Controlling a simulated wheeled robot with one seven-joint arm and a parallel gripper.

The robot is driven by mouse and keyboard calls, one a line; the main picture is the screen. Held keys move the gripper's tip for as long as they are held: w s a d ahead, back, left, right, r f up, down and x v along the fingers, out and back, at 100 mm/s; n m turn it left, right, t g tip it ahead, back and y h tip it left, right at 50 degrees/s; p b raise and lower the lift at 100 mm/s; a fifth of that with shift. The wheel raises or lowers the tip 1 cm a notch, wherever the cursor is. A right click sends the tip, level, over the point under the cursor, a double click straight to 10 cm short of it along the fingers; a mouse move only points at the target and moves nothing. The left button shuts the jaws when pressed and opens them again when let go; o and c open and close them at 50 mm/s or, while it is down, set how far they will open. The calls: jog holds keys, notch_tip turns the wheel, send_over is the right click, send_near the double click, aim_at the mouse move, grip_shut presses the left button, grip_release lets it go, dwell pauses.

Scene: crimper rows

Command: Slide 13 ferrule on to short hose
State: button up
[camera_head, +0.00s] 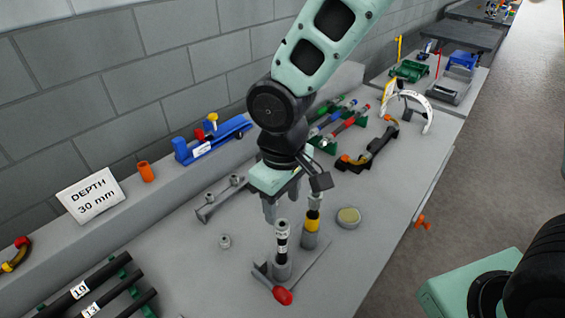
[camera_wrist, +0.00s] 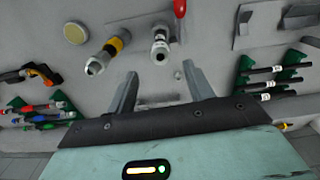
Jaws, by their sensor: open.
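My gripper (camera_head: 281,203) is open and empty above the bench, close to two upright hose pieces; it also shows in the wrist view (camera_wrist: 159,70). A short black hose with a white label (camera_head: 282,240) stands in a grey holder, with a metal piece at its top; it also shows in the wrist view (camera_wrist: 160,42). A yellow-banded hose (camera_head: 313,219) with a metal top stands beside it (camera_wrist: 117,43). A small loose metal ferrule (camera_head: 225,241) sits on the bench, left of the gripper. Ferrule numbers cannot be read.
A grey rack (camera_head: 220,200) with small metal pieces stands behind. A red-ended lever (camera_head: 283,296) sticks out in front of the holder. Labelled black hoses (camera_head: 80,290) lie at front left. A round tin (camera_head: 348,217) stands right. A "DEPTH 30 mm" sign (camera_head: 91,195) stands on the ledge.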

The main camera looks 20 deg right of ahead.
notch_tip(320, 180, up, 10)
jog(key=shift+b, duration=0.35)
jog(key=s+d+f+b, duration=0.1)
jog(key=s+d+f, duration=0.1)
jog(key=s, duration=0.4)
jog(key=s+d+f+b, duration=0.2)
jog(key=s+f, duration=0.2)
jog(key=s, duration=0.2)
jog(key=shift+s+f+y, duration=0.3)
jog(key=shift+s, duration=0.1)
